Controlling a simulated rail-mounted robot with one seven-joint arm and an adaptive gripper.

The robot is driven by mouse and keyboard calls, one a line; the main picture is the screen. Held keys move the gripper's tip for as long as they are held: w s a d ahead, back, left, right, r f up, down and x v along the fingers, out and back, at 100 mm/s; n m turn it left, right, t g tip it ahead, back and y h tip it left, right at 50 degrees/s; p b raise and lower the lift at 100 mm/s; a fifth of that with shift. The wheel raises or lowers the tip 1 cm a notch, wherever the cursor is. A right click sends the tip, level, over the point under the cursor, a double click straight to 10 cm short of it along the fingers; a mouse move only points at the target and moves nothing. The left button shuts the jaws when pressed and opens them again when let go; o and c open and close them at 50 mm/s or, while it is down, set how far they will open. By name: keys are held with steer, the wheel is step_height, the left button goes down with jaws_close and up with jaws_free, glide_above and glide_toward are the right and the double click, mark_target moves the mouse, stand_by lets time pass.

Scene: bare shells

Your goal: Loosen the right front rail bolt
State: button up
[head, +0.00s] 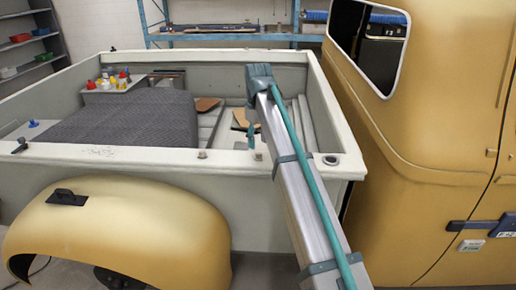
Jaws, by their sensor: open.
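A pale truck bed has a near top rail (120,154) running across the head view. A small brownish bolt (258,156) stands on this rail, right of its middle. A similar bolt (202,154) stands on the rail to its left. My gripper (251,139) hangs down from the end of my arm, close beside and above the right bolt in the picture. It is open, with nothing visible in it. Its fingers are small and partly hidden by my arm; I cannot tell whether they touch the bolt or rail.
A dark round fitting (331,160) sits at the rail's right corner. A black clamp-like piece (20,145) is at the left. The tan cab (430,130) stands close on the right.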

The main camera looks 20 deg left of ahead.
mark_target(258, 153)
step_height(258, 153, up, 8)
steer(key=shift+f, duration=0.25)
steer(key=shift+f, duration=0.1)
